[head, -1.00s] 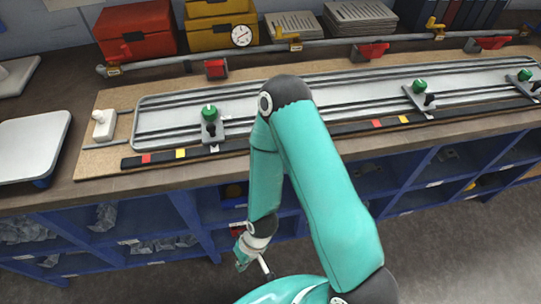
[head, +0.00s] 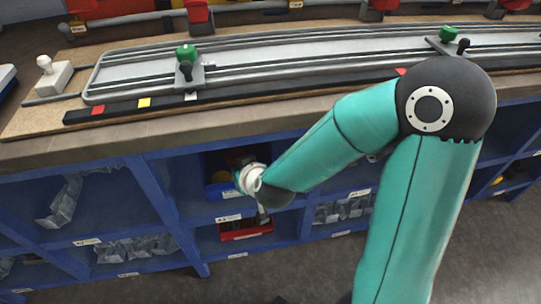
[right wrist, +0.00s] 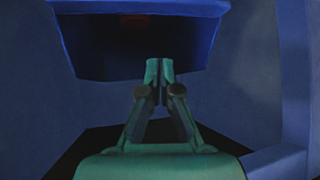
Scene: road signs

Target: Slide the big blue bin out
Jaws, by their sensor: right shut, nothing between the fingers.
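The big blue bin (head: 221,189) sits in an open compartment of the blue shelf under the workbench, partly hidden by my right wrist in the head view. In the right wrist view a dark blue bin (right wrist: 95,50) fills the upper middle, inside the compartment. My right gripper (right wrist: 159,63) is shut and empty, its fingertips in front of the bin's lower part. I cannot tell whether they touch it. In the head view the fingers are mostly hidden by the wrist. My left gripper is not in view.
A red bin (head: 246,228) is in the compartment below. Shelf uprights (head: 158,192) stand close on the sides. The bench top (head: 45,150) overhangs the shelf. Grey pieces (head: 135,250) lie in neighbouring compartments. The floor (head: 290,270) in front is clear.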

